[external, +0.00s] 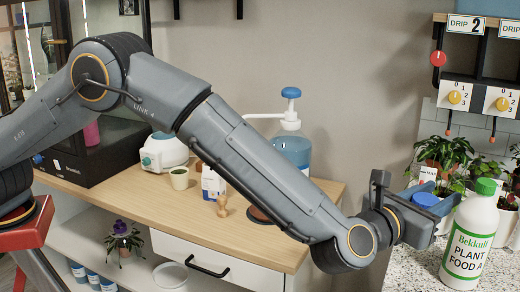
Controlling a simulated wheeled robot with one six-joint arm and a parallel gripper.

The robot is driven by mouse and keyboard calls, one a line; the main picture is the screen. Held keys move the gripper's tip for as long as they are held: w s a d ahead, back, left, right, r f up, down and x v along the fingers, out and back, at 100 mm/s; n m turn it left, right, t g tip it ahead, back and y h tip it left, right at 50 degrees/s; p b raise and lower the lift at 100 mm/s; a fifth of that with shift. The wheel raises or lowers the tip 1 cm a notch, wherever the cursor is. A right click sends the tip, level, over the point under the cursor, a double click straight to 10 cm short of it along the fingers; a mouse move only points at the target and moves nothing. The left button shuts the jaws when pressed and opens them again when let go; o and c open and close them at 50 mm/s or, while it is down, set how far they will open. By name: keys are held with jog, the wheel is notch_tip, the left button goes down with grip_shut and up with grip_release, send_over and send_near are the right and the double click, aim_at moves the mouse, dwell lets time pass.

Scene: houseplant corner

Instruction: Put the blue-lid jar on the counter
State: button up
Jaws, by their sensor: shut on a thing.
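The blue-lid jar (425,199) is at the right, between the fingers of my gripper (428,208). Only its blue lid shows clearly; its body is hidden behind the near finger. My gripper is shut on the jar and points to the right. The speckled counter (412,270) fills the lower right. The jar and gripper are over or near its left part; I cannot tell whether the jar's base touches it.
A white bottle with a green cap (472,238) stands on the counter just right of my gripper. Potted plants (444,152) stand behind, below a drip panel (478,95). A wooden bench (125,203) at left holds a blue pump bottle (291,145). The counter's front left is clear.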

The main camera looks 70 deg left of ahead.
jog(key=shift+f+p, duration=0.45)
jog(key=shift+f, duration=2.1)
jog(key=shift+f, duration=0.15)
jog(key=o, duration=1)
jog(key=shift+f, duration=0.1)
jog(key=shift+c, duration=0.2)
jog(key=shift+o, duration=0.4)
